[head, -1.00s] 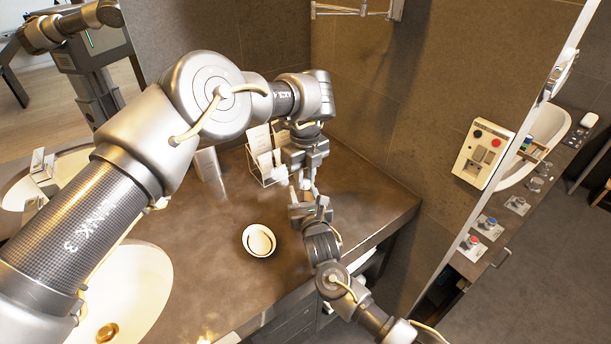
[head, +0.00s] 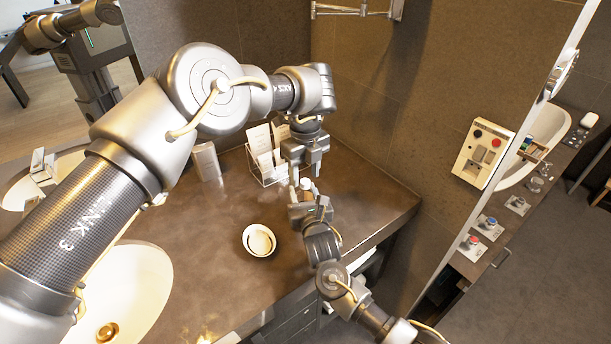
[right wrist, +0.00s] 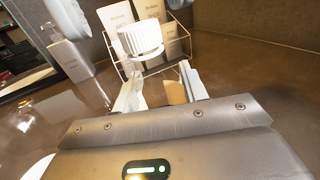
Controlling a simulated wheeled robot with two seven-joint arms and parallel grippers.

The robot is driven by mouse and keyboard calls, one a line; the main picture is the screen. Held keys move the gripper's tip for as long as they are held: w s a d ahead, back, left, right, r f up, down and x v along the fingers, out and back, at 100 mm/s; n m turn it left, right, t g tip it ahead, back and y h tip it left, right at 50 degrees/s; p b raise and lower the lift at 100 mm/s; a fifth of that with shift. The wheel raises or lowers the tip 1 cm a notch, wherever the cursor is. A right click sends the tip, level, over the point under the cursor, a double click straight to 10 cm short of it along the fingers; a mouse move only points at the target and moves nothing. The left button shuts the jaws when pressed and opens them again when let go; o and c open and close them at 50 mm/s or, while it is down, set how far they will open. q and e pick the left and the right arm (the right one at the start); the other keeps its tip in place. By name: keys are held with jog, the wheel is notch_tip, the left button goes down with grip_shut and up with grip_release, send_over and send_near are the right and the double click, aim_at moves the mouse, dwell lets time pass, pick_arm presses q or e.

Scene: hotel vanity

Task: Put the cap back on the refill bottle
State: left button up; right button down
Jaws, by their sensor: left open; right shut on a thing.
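A white ribbed cap (right wrist: 142,40) with a wider ring at its base shows in the right wrist view, above and between my right fingers. In the head view the cap (head: 306,184) is small, just below my left gripper. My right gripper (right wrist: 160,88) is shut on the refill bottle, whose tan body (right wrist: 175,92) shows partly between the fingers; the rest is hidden. The cap is at the bottle's top, but I cannot tell whether it is seated. My left gripper (head: 305,172) points down with its fingers open, around or just above the cap.
A wire rack with cards (head: 263,160) stands close behind the grippers. A grey dispenser (head: 206,162) stands to its left. A small white bowl (head: 259,241) sits on the counter (head: 215,225), with a basin (head: 135,285) further left. The counter's front right is clear.

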pick_arm(q)
notch_tip(320, 180, up, 11)
jog(key=shift+f, duration=0.2)
pick_arm(e)
jog(key=shift+f, duration=0.15)
jog(key=c, duration=0.7)
grip_release()
jog(key=shift+s+d, duration=0.1)
jog(key=shift+s, duration=0.45)
jog(key=p+v, duration=0.1)
jog(key=v, duration=0.7)
jog(key=shift+s, duration=0.2)
pick_arm(q)
jog(key=shift+r, duration=0.45)
pick_arm(e)
jog(key=shift+s+d, duration=0.2)
jog(key=shift+s, duration=0.4)
